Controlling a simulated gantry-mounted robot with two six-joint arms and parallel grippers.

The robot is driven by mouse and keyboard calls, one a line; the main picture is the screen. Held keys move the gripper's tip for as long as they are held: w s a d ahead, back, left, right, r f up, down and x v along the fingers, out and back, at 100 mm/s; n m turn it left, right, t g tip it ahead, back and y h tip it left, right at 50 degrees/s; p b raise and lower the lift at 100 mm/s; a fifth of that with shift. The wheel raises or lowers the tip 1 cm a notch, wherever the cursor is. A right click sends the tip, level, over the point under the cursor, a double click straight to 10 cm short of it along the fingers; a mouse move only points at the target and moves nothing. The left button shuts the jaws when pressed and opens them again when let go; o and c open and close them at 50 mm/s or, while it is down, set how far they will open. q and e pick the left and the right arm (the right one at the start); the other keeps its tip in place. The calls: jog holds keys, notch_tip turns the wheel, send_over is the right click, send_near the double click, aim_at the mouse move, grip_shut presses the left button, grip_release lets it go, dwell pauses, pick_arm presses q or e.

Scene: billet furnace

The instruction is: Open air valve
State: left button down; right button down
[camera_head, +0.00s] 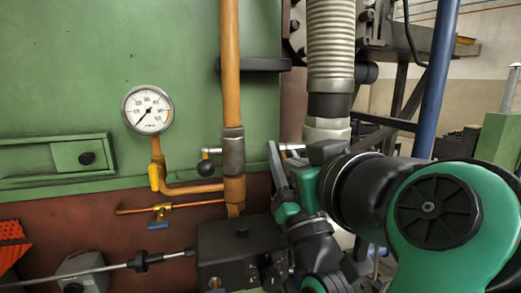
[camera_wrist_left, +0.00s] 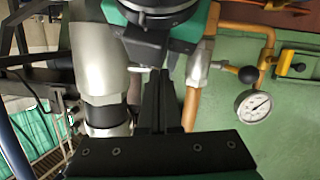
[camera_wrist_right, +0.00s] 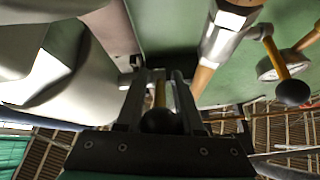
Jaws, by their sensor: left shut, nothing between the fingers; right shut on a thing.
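My right gripper (camera_wrist_right: 160,100) is shut on a valve handle with a black ball end (camera_wrist_right: 160,121) and a yellow stem, seen in the right wrist view. A second black ball handle (camera_wrist_right: 292,92) stands free beside the pipe; it also shows in the head view (camera_head: 205,168) and the left wrist view (camera_wrist_left: 250,74). My left gripper (camera_wrist_left: 160,95) is shut and empty, close to the pipe and to an arm of mine. In the head view my arms overlap right of the pipe and hide the held handle.
An orange vertical pipe (camera_head: 229,80) runs up the green furnace wall (camera_head: 60,60). A round gauge (camera_head: 147,109) sits left of it. A small blue-handled valve (camera_head: 158,225) and a dark box (camera_head: 235,250) lie below. A ribbed hose (camera_head: 331,45) stands at the right.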

pick_arm(q)
jog(key=shift+d+f, duration=0.1)
jog(key=shift+f, duration=0.4)
